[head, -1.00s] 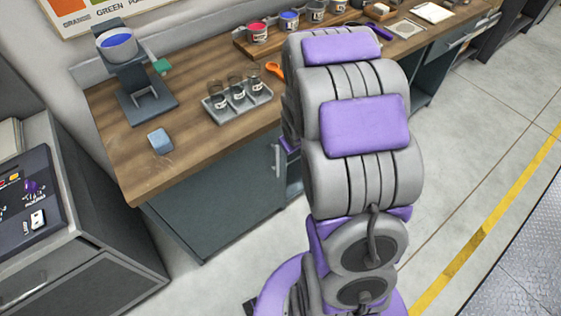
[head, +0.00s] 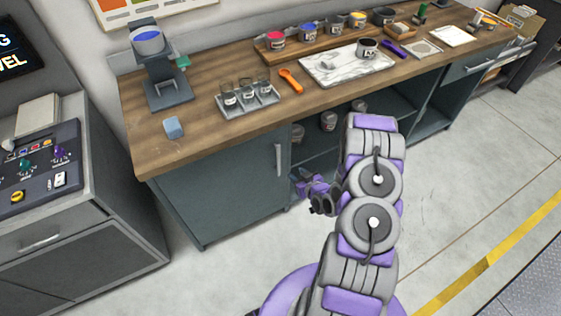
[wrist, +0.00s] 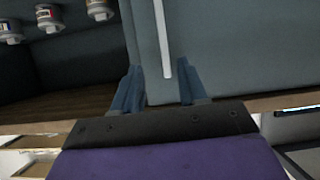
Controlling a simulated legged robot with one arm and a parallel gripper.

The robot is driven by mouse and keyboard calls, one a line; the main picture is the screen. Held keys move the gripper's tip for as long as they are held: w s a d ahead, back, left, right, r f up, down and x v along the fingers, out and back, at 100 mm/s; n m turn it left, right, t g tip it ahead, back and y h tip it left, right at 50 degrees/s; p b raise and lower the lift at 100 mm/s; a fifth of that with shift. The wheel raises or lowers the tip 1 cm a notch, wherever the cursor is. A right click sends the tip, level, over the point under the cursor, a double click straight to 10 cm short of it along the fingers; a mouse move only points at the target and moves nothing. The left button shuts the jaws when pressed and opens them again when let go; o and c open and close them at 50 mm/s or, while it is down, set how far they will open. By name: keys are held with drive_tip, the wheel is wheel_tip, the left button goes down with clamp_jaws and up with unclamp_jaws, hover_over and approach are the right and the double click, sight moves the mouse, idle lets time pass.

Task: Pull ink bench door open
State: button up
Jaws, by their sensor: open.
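The ink bench door (head: 222,196) is a dark teal-grey panel under the left part of the wooden bench, and it looks closed. Its pale vertical bar handle (head: 278,160) is near the door's right edge. My gripper (head: 312,194) is low in front of the bench, right of and below the handle in the head view. In the wrist view my gripper (wrist: 160,90) is open and empty, with a blue finger on either side. The handle (wrist: 162,40) appears between the fingers there, its lower end near the fingertips. I cannot tell the remaining distance in depth.
The open shelf bay (head: 330,150) right of the door holds several cans. The bench top (head: 200,130) carries a jar tray (head: 250,104), a marble slab (head: 335,72) and paint cups. A grey cabinet (head: 75,225) stands at left. Floor before the door is clear.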

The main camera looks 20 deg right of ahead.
sight(279, 159)
drive_tip(key=shift+t, duration=0.3)
drive_tip(key=b+x, duration=0.1)
drive_tip(key=x, duration=0.4)
drive_tip(key=b+x, duration=0.1)
drive_tip(key=x, duration=0.5)
drive_tip(key=b+x, duration=0.1)
drive_tip(key=x, duration=0.4)
drive_tip(key=shift+w+a+f+b, duration=0.3)
drive_tip(key=shift+f+b, duration=0.1)
drive_tip(key=shift+f, duration=0.1)
clamp_jaws()
